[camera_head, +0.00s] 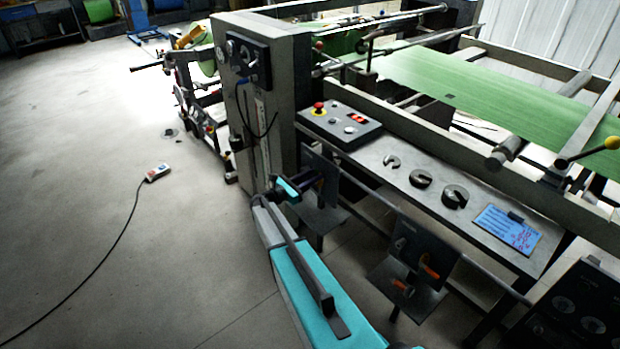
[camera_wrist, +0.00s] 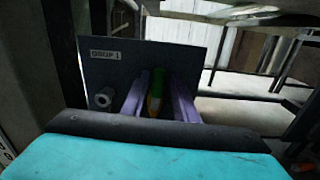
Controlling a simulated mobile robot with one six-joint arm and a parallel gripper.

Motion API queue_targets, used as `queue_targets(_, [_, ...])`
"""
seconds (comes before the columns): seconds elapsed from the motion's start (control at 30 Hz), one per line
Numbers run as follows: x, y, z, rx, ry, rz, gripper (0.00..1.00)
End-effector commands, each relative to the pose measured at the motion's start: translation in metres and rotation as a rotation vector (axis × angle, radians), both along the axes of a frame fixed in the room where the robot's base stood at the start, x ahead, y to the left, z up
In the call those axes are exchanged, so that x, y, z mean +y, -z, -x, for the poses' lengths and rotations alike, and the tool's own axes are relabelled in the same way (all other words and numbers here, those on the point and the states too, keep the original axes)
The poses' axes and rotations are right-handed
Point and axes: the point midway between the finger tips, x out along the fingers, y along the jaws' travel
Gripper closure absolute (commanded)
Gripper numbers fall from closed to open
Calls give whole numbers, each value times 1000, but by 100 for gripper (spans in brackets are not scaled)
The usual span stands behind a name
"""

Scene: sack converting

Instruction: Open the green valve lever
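The green valve lever (camera_wrist: 157,82) shows in the wrist view in front of a dark panel (camera_wrist: 100,62) labelled "GROUP 1". Part of it near my gripper looks yellow-orange. My gripper (camera_wrist: 160,78) has one finger on each side of the lever. The fingers stand apart, and a narrow dark gap seems to show beside the lever; I cannot tell whether either finger touches it. In the head view, my arm reaches to the same dark panel (camera_head: 321,178) below the machine's side, and the lever and fingertips cannot be made out.
A round grey fitting (camera_wrist: 104,97) sits left of the lever. To the right in the head view hangs another dark panel (camera_head: 408,245) with orange handles. A control box (camera_head: 340,125) with a red button and a sloped shelf (camera_head: 465,215) lie above.

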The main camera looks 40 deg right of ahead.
Motion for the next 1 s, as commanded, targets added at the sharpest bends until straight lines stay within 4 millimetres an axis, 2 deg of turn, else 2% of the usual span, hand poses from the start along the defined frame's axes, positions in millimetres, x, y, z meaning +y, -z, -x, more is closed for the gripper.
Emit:
queue_targets(0.37, [3,3,-1,-1,-5,-5,67])
queue_targets(0.57, [14,3,-1,-1,-6,-5,67])
queue_targets(0.77, [39,3,1,-1,-8,-6,67])
queue_targets(1.0, [77,3,4,-1,-7,-5,67])
